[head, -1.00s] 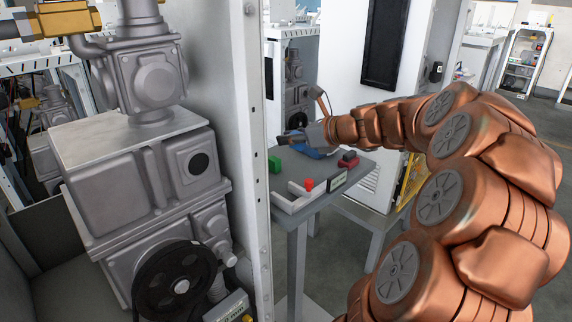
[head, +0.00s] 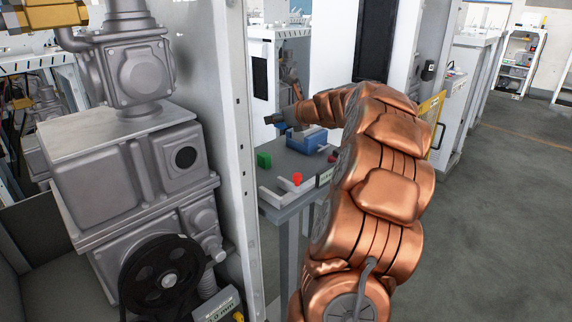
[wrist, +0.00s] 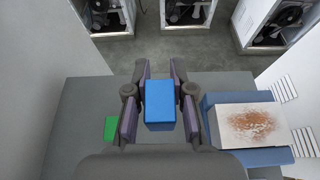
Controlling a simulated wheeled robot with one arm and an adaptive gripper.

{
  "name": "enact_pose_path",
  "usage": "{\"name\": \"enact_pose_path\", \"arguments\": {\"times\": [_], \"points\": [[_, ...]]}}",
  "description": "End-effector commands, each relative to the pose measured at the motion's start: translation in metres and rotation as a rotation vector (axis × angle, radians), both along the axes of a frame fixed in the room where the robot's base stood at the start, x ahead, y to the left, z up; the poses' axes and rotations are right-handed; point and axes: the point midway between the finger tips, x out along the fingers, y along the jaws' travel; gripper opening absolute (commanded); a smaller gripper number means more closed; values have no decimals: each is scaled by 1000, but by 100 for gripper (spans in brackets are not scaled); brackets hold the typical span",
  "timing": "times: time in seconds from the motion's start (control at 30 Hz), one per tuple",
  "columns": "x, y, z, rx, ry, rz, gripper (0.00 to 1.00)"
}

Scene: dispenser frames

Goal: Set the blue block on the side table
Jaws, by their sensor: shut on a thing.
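The blue block (wrist: 159,103) sits between the two fingers of my gripper (wrist: 159,95) in the wrist view, gripped from both sides. The grey table (wrist: 75,112) lies below it in that view; the gap between block and table top is hard to judge. In the head view my gripper (head: 272,118) is small, above the far left part of the table (head: 284,158). The blue block cannot be made out there.
A blue box (head: 306,141) stands on the table; the wrist view shows it at right (wrist: 209,98) with a brown-speckled white panel. A green block (head: 264,160) and a red piece (head: 297,179) are also on the table. A white cabinet post (head: 232,150) stands left.

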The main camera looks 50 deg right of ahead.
Motion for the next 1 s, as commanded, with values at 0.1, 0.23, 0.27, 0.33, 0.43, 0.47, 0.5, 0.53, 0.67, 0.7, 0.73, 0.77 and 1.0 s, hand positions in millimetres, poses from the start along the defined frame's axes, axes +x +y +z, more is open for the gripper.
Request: {"name": "enact_pose_path", "arguments": {"times": [0.1,0.23,0.27,0.33,0.43,0.47,0.5,0.53,0.67,0.7,0.73,0.77,1.0], "points": [[2,-3,-17,3,1,-4,0],[1,-3,-39,4,-1,-4,0],[1,-3,-44,5,-1,-4,0],[1,-2,-53,4,0,-4,0],[1,-2,-61,2,1,-4,0],[1,-2,-62,1,1,-5,0],[1,-2,-64,0,1,-4,0],[1,-2,-65,0,1,-4,0],[1,-2,-78,3,0,-4,0],[1,-2,-84,3,0,-4,0],[1,-2,-88,3,-1,-4,0],[1,-2,-92,3,-1,-4,0],[1,-2,-98,-2,-1,-4,0]]}}
